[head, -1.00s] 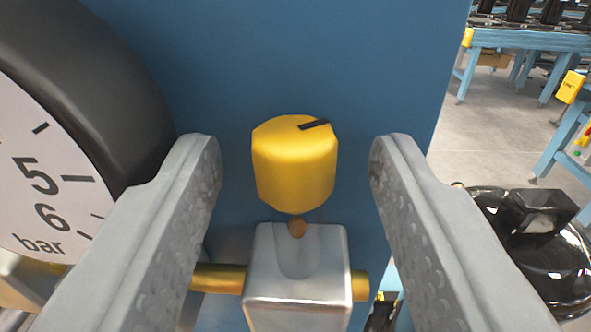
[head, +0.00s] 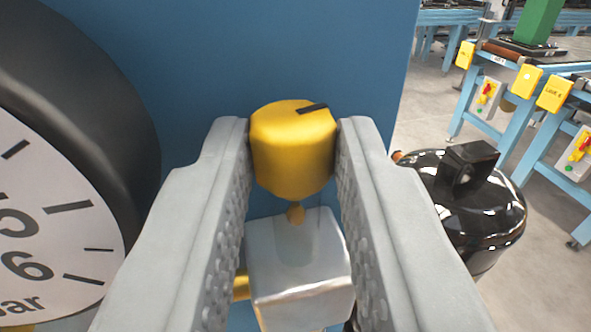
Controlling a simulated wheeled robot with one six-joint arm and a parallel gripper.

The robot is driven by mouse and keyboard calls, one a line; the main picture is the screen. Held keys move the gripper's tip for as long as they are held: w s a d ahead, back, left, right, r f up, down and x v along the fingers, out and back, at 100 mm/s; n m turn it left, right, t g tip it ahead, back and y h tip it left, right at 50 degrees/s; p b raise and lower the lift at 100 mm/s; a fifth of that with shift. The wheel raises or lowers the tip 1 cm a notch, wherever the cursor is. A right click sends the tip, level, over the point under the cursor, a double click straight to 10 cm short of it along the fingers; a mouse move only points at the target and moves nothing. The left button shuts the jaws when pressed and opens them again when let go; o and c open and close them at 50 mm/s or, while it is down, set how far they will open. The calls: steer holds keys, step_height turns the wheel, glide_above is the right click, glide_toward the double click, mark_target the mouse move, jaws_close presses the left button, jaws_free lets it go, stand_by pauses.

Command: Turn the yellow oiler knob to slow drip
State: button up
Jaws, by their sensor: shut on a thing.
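The yellow oiler knob (head: 292,150) stands upright in the middle of the head view, with a black pointer mark on its top towards the right and back. My gripper (head: 293,148) is shut on the knob, one fingertip against its left side and one against its right. The lower part of the block is partly hidden by my fingers.
A large black-rimmed pressure gauge (head: 70,205) stands close on the left. A blue panel (head: 270,50) is behind the knob. A glossy black compressor (head: 465,205) sits on the right, with blue benches (head: 500,135) and open grey floor beyond.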

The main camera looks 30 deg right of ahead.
steer(key=shift+a+m+g+h, duration=0.1)
steer(key=shift+m+g+h, duration=0.45)
steer(key=shift+h, duration=0.25)
steer(key=o, duration=1)
steer(key=shift+s, duration=0.1)
